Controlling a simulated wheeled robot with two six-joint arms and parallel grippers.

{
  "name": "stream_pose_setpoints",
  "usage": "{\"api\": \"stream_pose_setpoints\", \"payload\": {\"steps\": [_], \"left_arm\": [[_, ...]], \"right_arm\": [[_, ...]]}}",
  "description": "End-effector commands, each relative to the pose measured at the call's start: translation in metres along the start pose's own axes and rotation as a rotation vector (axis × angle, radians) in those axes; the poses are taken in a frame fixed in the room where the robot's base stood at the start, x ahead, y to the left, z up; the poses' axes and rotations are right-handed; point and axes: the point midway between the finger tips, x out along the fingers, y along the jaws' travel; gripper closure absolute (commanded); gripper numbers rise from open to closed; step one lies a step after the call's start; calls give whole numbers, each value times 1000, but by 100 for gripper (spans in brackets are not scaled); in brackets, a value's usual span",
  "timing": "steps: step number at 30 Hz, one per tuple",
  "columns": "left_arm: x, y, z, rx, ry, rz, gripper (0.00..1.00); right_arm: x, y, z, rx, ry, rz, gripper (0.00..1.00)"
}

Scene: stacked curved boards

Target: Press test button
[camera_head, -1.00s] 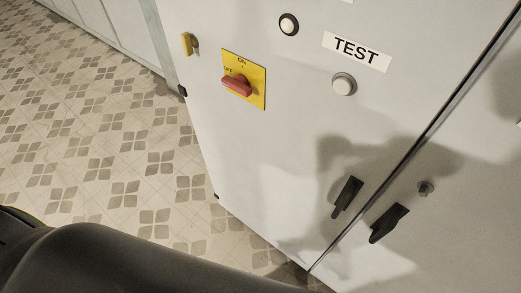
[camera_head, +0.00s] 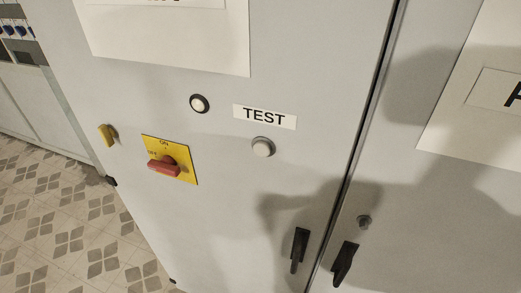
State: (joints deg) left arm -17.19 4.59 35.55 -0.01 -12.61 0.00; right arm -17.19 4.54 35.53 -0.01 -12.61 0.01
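The TEST label (camera_head: 265,117) is a white strip with black letters on the grey cabinet door. A round pale button (camera_head: 262,147) with a grey collar sits just below it. A second round white button (camera_head: 199,103) with a black ring is to the upper left, beside the label. Neither of my grippers shows in the head view now, and nothing is seen touching the buttons. A dark shadow falls on the door to the lower right of the pale button.
A red rotary switch (camera_head: 164,166) on a yellow ON/OFF plate is left of the button. A yellow knob (camera_head: 107,135) sits near the door's left edge. Black handles (camera_head: 299,250) (camera_head: 344,264) flank the door seam. Tiled floor (camera_head: 60,235) is open at lower left.

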Motion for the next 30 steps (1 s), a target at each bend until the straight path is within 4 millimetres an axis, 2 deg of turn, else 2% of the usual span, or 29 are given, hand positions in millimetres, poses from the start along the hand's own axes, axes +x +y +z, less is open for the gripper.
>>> {"api": "stream_pose_setpoints", "payload": {"steps": [5, 13, 30], "left_arm": [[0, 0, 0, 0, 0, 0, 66], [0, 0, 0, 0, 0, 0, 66], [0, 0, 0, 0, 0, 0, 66]], "right_arm": [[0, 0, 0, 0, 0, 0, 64], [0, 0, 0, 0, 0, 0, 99], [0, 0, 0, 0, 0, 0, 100]]}}
